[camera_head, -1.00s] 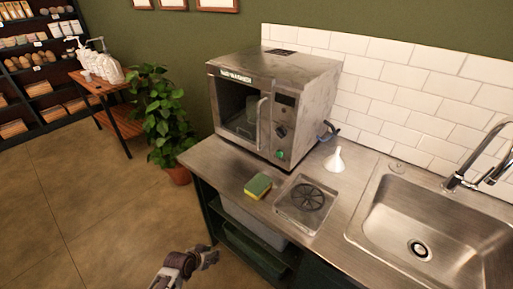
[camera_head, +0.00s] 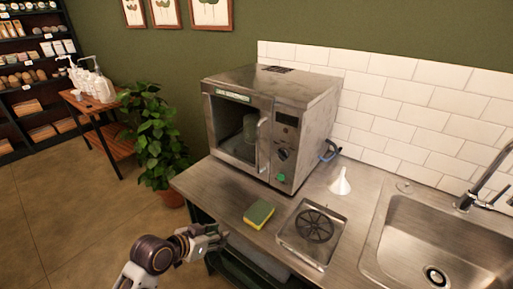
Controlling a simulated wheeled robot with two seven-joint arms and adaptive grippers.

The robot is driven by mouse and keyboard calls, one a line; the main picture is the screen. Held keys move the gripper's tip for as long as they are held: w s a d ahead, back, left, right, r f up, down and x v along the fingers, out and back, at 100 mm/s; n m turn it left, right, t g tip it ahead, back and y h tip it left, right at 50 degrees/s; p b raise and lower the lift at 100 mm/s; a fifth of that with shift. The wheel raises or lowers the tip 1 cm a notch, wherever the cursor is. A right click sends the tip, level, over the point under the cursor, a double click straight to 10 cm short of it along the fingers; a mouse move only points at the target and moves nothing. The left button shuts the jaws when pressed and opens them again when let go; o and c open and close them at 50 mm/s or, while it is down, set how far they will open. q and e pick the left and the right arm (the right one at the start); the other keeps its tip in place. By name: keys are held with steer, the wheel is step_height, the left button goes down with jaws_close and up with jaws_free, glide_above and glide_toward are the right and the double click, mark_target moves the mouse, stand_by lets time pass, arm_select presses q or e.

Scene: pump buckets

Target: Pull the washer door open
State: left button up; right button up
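The washer (camera_head: 272,125) is a grey metal box standing on the steel counter against the tiled wall. Its door (camera_head: 236,129) has a dark window and a vertical handle (camera_head: 262,146) on its right side, and it looks shut. A container shows dimly behind the glass. My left gripper (camera_head: 222,238) is low at the counter's front edge, below and in front of the washer and apart from the handle. I cannot make out whether its fingers are apart. My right gripper is not in view.
A green and yellow sponge (camera_head: 259,214) and a square drain plate (camera_head: 312,233) lie on the counter before the washer. A white funnel (camera_head: 340,182) stands right of it, near the sink (camera_head: 420,232). A potted plant (camera_head: 155,135) stands left of the counter.

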arm_select(q)
steer(key=w+d+r+h, duration=0.1)
steer(key=r, duration=0.2)
steer(key=w+d+r+m+t+h, duration=0.1)
steer(key=w+r, duration=0.1)
steer(key=r, duration=0.1)
steer(key=w+d+r+m+h, duration=0.1)
steer(key=r, duration=0.3)
steer(key=shift+w+t+h, duration=0.25)
steer(key=shift+t+h, duration=0.05)
steer(key=w+r+m+t+h, duration=0.1)
steer(key=w+r+t+h, duration=0.1)
steer(key=r, duration=0.9)
steer(key=shift+w+h, duration=0.7)
steer(key=shift+w, duration=0.5)
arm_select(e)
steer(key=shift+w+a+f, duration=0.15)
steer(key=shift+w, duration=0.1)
arm_select(q)
steer(key=shift+w+r, duration=0.1)
steer(key=p, duration=0.2)
glide_toward(257, 148)
steer(key=shift+x, duration=1.85)
steer(key=shift+p+x, duration=0.5)
steer(key=shift+x, duration=2.95)
steer(key=shift+w, duration=0.1)
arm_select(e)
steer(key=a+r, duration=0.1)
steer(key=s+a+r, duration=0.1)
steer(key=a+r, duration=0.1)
